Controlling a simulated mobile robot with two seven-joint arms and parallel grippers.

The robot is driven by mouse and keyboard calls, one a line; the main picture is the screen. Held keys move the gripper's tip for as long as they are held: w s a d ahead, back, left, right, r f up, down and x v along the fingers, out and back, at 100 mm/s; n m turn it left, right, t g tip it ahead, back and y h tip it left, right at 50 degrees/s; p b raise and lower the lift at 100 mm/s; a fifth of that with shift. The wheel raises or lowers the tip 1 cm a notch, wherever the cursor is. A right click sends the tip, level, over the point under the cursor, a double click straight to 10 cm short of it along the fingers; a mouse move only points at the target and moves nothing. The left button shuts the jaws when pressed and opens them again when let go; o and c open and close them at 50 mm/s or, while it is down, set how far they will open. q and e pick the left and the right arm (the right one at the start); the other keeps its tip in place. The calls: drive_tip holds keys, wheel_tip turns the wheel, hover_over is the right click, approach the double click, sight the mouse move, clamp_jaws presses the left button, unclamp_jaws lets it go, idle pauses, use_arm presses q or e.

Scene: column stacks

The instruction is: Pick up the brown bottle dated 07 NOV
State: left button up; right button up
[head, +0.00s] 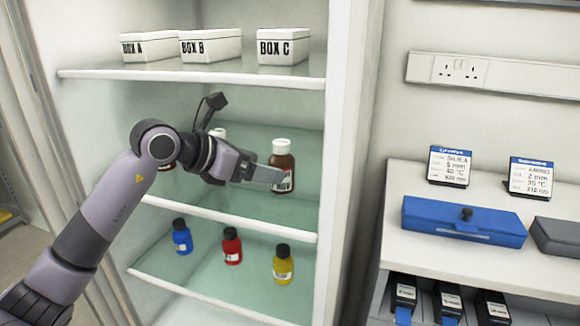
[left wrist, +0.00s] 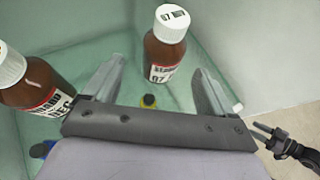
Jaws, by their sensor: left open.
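A brown bottle (head: 283,160) with a white cap stands upright on the middle glass shelf. In the left wrist view, "07" is legible on the label of this brown bottle (left wrist: 163,62) and on its cap; the month is unclear. My left gripper (head: 272,177) is open and empty in front of it, one finger overlapping its label in the head view. In the left wrist view, the bottle appears between and just beyond the fingertips of my left gripper (left wrist: 159,66). What looks like my right gripper (left wrist: 267,135) is small at the lower right; its jaws are unclear.
Another brown bottle (left wrist: 40,88), labelled DEC, stands left of my left gripper. A white cap (head: 220,132) shows behind my arm. Blue (head: 182,240), red (head: 232,248) and yellow (head: 283,267) bottles stand below. The cabinet side wall (head: 345,160) is close on the right.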

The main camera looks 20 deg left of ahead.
use_arm(q)
drive_tip(key=shift+p+x, duration=0.55)
drive_tip(key=shift+x, duration=2.65)
drive_tip(key=shift+d+r, duration=0.1)
drive_tip(key=c, duration=1.2)
drive_tip(key=shift+o, duration=0.2)
drive_tip(key=shift+r, duration=0.1)
